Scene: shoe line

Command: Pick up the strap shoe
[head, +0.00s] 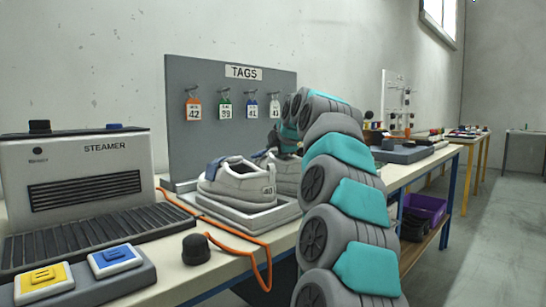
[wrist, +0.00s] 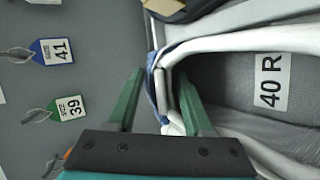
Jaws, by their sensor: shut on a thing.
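In the wrist view, a pale grey shoe (wrist: 240,40) with a blue strap and a "40 R" insole label fills the right side. My gripper (wrist: 158,85) is shut on its upper edge, with one green finger inside the opening and the other outside. In the head view, a grey shoe (head: 240,184) with a blue strap and "40" on its heel sits on a grey tray (head: 245,217). A second, similar shoe (head: 287,173) is behind it, partly covered by my arm.
A steamer (head: 80,180) stands at the left, with yellow and blue buttons (head: 85,272) in front. A tag board (head: 190,110) stands behind the shoes. An orange cable (head: 245,237) and a black knob (head: 196,249) lie near the table's front.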

